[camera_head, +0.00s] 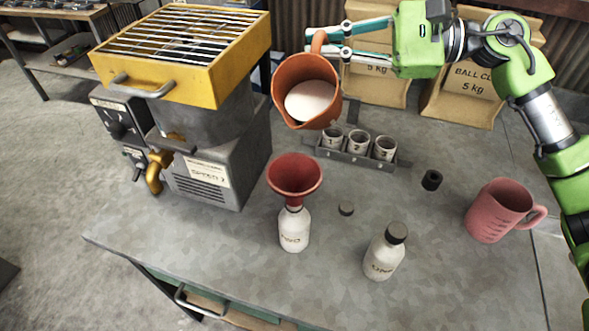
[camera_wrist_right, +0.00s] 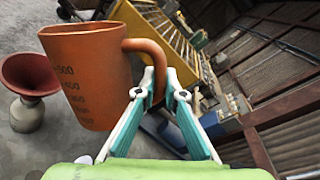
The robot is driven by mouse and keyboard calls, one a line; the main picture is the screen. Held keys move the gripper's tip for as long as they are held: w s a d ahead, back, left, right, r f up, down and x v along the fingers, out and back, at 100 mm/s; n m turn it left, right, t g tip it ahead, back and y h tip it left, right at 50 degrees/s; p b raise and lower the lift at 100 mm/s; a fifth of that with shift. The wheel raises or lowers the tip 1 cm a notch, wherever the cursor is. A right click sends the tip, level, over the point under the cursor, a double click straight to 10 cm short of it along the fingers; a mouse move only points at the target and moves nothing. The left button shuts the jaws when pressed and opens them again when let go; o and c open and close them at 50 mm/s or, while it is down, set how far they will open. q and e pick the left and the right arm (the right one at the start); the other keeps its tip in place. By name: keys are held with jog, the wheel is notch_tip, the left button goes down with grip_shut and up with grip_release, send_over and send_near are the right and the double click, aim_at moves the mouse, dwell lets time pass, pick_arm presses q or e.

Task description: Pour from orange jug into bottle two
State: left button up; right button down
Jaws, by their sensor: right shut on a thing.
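The orange jug (camera_head: 289,76) is held in the air above the back of the table, its open top tipped toward the front and pale contents showing inside. My right gripper (camera_head: 318,42) is shut on its handle; the right wrist view shows the fingers (camera_wrist_right: 158,97) at the handle of the jug (camera_wrist_right: 92,85). Bottle two (camera_head: 295,229), a white bottle whose label seems to read "TWO", stands upright with a red funnel (camera_head: 295,175) in its neck. The jug is up and behind the funnel, apart from it. No stream shows. My left gripper is out of view.
A second white bottle (camera_head: 384,253) with a dark cap stands to the right. A small dark cap (camera_head: 346,209), a black cylinder (camera_head: 431,180), a pink jug (camera_head: 496,212) and a rack of small cups (camera_head: 352,157) are on the table. A yellow-topped machine (camera_head: 215,165) stands left.

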jog(key=shift+s+r+b, duration=0.1)
jog(key=shift+r+b, duration=0.1)
jog(key=shift+b, duration=0.25)
jog(key=shift+n, duration=0.3)
jog(key=shift+s+b, duration=0.1)
jog(key=shift+b, duration=0.45)
jog(key=shift+r, duration=0.1)
jog(key=shift+s+a+n+b, duration=0.1)
jog(key=shift+s+n+b, duration=0.05)
jog(key=shift+n+b, duration=0.35)
jog(key=shift+r, duration=0.1)
dwell(0.5)
jog(key=shift+s+t+b, duration=0.2)
jog(key=shift+t+b, duration=0.1)
jog(key=shift+b, duration=0.25)
jog(key=shift+a, duration=0.1)
